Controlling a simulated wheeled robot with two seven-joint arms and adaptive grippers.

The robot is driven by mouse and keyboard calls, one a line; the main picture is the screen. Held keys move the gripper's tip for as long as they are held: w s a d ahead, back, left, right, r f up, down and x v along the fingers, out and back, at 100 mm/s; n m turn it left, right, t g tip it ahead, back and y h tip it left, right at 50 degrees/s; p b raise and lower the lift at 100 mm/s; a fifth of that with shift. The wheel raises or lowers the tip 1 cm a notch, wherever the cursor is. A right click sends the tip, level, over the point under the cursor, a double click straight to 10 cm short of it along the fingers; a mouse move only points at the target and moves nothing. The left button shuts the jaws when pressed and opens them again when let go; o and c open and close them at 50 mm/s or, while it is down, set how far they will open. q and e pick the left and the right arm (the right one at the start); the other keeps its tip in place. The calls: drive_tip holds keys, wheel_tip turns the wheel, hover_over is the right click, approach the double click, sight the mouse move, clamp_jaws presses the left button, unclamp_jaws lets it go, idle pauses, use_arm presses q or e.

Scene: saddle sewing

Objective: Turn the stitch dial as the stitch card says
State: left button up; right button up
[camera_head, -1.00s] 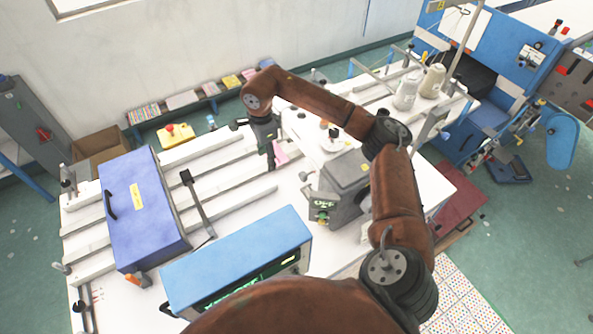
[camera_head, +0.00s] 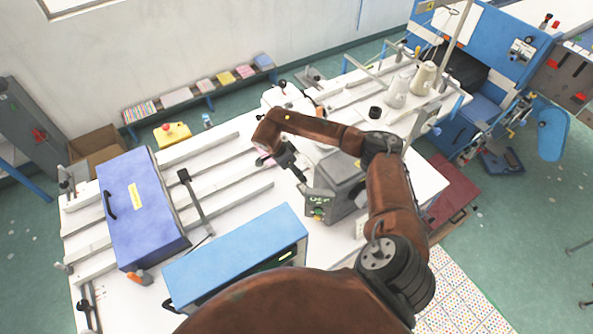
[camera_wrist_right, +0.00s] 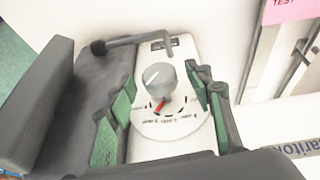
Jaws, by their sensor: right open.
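In the right wrist view, the stitch dial is a grey round knob (camera_wrist_right: 160,76) with a white line on top. It stands on a white plate (camera_wrist_right: 165,133) with small markings and a red pointer (camera_wrist_right: 160,104). My right gripper (camera_wrist_right: 153,98) is open; its green-padded fingers appear on either side of the dial, apart from it. In the head view my right gripper (camera_head: 298,172) points down beside the dark grey machine housing (camera_head: 340,178); the dial cannot be made out there. A pink card (camera_wrist_right: 292,10) reading "TEST" is partly cut off; I cannot tell whether it is the stitch card. My left gripper is out of view.
On the table are a blue-topped box (camera_head: 236,252), a purple case (camera_head: 142,208) and thread cones (camera_head: 424,78). White rails (camera_head: 225,182) cross the table's left part.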

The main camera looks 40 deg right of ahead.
drive_tip(key=shift+c, duration=0.3)
drive_tip(key=c, duration=1.1)
drive_tip(key=g+b, duration=0.1)
drive_tip(key=b, duration=0.1)
drive_tip(key=g+b, duration=0.1)
drive_tip(key=b, duration=0.1)
drive_tip(key=g+b, duration=0.1)
drive_tip(key=shift+w+f+n+g+b, duration=0.3)
drive_tip(key=shift+w+g+b, duration=0.1)
drive_tip(key=shift+r+g+b, duration=0.15)
drive_tip(key=shift+g+b, duration=0.15)
drive_tip(key=shift+g, duration=0.3)
drive_tip(key=shift+w+n+g, duration=0.1)
drive_tip(key=shift+n+g, duration=0.2)
drive_tip(key=shift+g, duration=0.1)
drive_tip(key=shift+g+p, duration=0.4)
drive_tip(key=shift+g, duration=0.5)
